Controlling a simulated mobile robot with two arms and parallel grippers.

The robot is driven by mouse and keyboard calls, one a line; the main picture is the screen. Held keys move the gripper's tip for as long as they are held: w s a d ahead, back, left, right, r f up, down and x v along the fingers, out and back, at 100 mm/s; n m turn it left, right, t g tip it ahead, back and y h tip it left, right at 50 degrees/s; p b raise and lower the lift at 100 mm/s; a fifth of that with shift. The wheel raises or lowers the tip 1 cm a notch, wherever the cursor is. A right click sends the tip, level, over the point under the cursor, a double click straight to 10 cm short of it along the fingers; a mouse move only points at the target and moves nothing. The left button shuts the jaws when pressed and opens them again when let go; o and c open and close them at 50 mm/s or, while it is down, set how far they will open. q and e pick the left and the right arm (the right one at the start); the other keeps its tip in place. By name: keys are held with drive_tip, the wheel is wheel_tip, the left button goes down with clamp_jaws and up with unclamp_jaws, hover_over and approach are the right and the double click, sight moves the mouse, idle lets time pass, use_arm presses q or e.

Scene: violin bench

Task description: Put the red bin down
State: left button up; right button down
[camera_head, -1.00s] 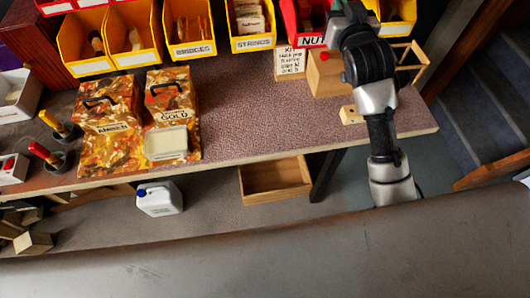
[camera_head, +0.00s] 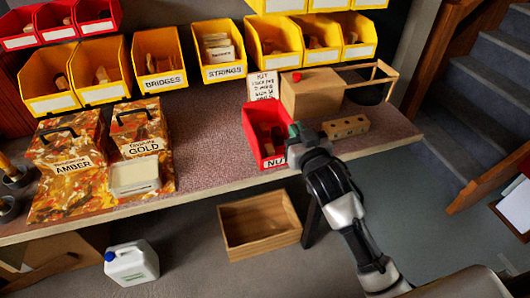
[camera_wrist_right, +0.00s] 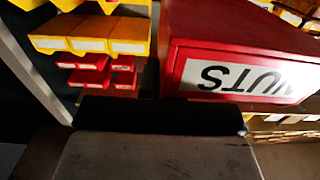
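The red bin (camera_head: 254,121), labelled NUTS, is at the front part of the bench (camera_head: 205,150), its label towards the front edge. Small pale pieces show inside it. My right gripper (camera_head: 298,134) is at the bin's right side and appears shut on its wall; the fingertips are largely hidden. In the right wrist view the red bin (camera_wrist_right: 235,28) fills the upper right, close up, with its label upside down. I cannot tell whether its base touches the bench. My left gripper is not in view.
A wooden block with holes (camera_head: 345,127) and a wooden box (camera_head: 312,95) stand right of the bin. Yellow bins (camera_head: 160,65) line the back. The bench left of the bin is clear up to the GOLD tin (camera_head: 143,135).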

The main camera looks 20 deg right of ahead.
sight(270, 147)
drive_tip(key=w+a+f, duration=0.2)
drive_tip(key=w+a+f+b, duration=0.1)
drive_tip(key=w+a+f, duration=0.1)
drive_tip(key=a, duration=0.1)
drive_tip(key=shift+w, duration=0.3)
drive_tip(key=shift+f, duration=2)
drive_tip(key=shift+f+b, duration=0.15)
drive_tip(key=shift+b, duration=0.2)
drive_tip(key=c, duration=1.3)
unclamp_jaws()
drive_tip(key=shift+c, duration=0.2)
